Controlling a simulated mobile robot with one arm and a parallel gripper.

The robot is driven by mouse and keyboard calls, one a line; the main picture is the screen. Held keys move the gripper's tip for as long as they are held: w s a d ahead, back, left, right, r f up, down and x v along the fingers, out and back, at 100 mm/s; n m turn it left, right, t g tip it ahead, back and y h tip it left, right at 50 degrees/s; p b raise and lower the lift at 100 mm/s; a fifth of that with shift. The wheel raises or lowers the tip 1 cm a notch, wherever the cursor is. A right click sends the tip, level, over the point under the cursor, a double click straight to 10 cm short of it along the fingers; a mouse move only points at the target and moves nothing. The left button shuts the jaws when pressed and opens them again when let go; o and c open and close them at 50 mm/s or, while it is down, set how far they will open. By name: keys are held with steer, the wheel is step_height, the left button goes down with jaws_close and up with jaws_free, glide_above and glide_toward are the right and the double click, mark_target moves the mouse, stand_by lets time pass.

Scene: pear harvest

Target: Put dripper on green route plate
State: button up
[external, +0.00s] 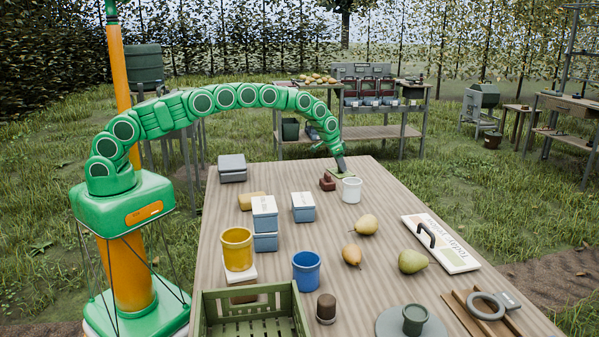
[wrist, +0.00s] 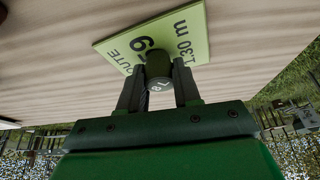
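The green route plate (wrist: 190,28), printed "ROUTE" and "1.30 m", lies on the wooden table in the wrist view. In the external view it shows as a small yellow-green patch (external: 333,173) at the table's far end. The dripper (wrist: 158,66), a small dark round piece with a marked end, sits between my gripper's fingers (wrist: 158,88) and overlaps the plate's near edge in the wrist view. My gripper (external: 341,165) points down over the plate in the external view. I cannot tell whether the dripper touches the plate.
A brown block-like object (external: 327,183) and a white cup (external: 351,190) stand close to the plate. Nearer are blue-and-white boxes (external: 265,214), a yellow cup (external: 237,249), a blue cup (external: 306,271), pears (external: 412,262), a sign board (external: 455,252) and a green crate (external: 250,326).

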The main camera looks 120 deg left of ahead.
steer(key=o, duration=0.4)
steer(key=shift+o, duration=0.2)
steer(key=shift+v, duration=1.5)
steer(key=v, duration=0.9)
steer(key=shift+r, duration=0.15)
